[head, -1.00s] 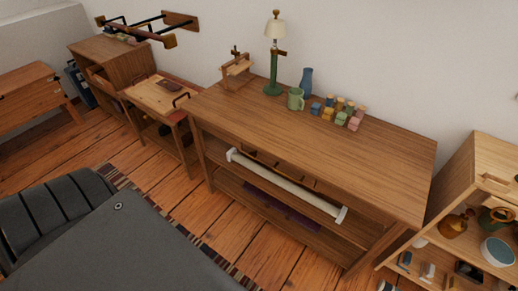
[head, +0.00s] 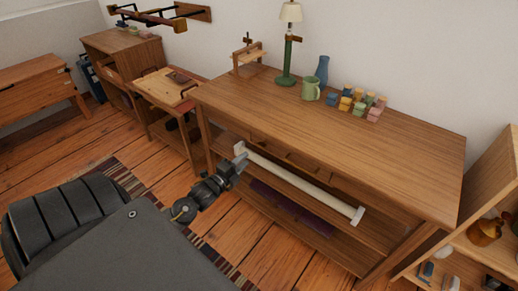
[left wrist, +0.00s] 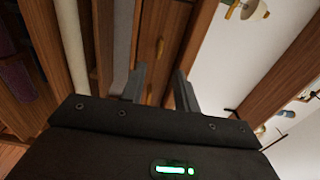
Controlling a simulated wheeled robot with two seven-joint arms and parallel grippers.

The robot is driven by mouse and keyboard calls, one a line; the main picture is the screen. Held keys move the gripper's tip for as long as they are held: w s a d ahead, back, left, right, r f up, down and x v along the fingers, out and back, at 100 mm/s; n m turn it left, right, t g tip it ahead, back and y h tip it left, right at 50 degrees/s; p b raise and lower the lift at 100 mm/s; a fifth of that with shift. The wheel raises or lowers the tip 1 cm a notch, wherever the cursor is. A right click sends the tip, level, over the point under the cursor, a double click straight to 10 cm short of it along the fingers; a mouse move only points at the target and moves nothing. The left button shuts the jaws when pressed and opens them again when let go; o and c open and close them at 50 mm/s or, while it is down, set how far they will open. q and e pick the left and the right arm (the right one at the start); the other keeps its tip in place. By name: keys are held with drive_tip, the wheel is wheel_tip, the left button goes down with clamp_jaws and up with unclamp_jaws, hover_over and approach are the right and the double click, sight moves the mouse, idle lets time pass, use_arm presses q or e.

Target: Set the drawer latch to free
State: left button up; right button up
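The wooden workbench (head: 340,110) has a recessed drawer front under its top, mostly in shadow in the head view. In the left wrist view a wooden drawer front (left wrist: 165,25) shows a small yellowish knob or latch piece (left wrist: 160,46) beyond the fingertips. I cannot tell which part is the drawer latch or how it is set. My left gripper (head: 238,167) is at the left end of the bench front, near the end of a white bar. In the left wrist view its two fingers (left wrist: 160,88) are apart with nothing seen held between them. My right gripper is not in view.
The long white bar (head: 300,180) runs along the bench front, close to my left gripper. A lamp (head: 288,50), green mug (head: 311,90), blue vase (head: 322,70) and several coloured blocks (head: 360,103) stand on the bench. The front of the benchtop is clear.

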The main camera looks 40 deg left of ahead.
sight(260, 147)
use_arm(q)
drive_tip(key=w, duration=0.9)
drive_tip(key=shift+w, duration=0.4)
clamp_jaws()
